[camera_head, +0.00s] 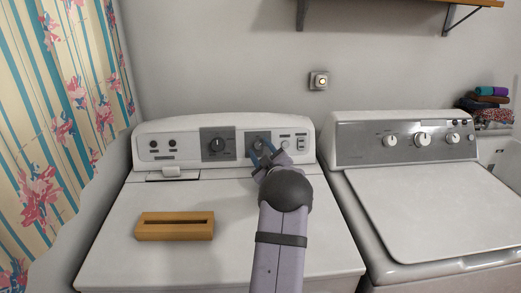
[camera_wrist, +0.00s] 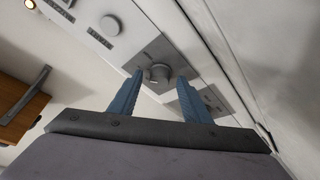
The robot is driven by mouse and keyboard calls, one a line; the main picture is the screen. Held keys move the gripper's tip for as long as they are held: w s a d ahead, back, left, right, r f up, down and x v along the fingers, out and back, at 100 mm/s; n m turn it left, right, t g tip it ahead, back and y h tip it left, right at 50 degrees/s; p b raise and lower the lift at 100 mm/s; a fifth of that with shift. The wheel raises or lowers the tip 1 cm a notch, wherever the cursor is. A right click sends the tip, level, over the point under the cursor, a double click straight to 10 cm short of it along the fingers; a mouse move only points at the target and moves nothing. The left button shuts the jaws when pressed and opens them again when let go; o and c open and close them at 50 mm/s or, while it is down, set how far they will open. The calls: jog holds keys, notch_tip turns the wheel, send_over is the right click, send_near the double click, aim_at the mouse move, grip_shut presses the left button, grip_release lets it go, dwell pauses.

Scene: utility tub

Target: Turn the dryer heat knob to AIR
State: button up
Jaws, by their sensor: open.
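The white dryer (camera_head: 110,240) has a control panel along its back. A small grey knob sits on a grey plate (camera_head: 248,136), mostly hidden by my gripper in the head view. The knob (camera_wrist: 158,73) shows clearly in the wrist view. My gripper (camera_head: 264,153) is open in front of it. Its two blue fingers (camera_wrist: 160,84) appear on either side of the knob; I cannot tell if they touch it. A larger dark knob (camera_head: 217,145) is on a dark plate to the left.
A wooden slotted box (camera_head: 175,236) lies on the dryer top. A small pale knob (camera_head: 285,144) is right of the grey plate. A washer (camera_head: 430,205) stands to the right. A wooden shelf (camera_head: 440,3) hangs above; the dryer top's left is otherwise clear.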

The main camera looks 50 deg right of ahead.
jog(key=c, duration=1)
jog(key=shift+c, duration=0.2)
jog(key=shift+n+y, duration=0.4)
jog(key=shift+d+n+b, duration=0.1)
jog(key=shift+n+b, duration=0.25)
jog(key=shift+n, duration=0.35)
jog(key=n+y, duration=0.1)
jog(key=n, duration=0.1)
jog(key=n+y, duration=0.1)
jog(key=shift+s+d+r+n+p, duration=0.1)
jog(key=shift+r+n+p, duration=0.2)
jog(key=shift+n, duration=0.1)
jog(key=n+g+y+p, duration=0.1)
jog(key=n+p, duration=0.1)
jog(key=n, duration=0.2)
jog(key=shift+r, duration=0.15)
jog(key=shift+d+n+y+p, duration=0.1)
jog(key=shift+n+y+p, duration=0.3)
jog(key=shift+n+p, duration=0.1)
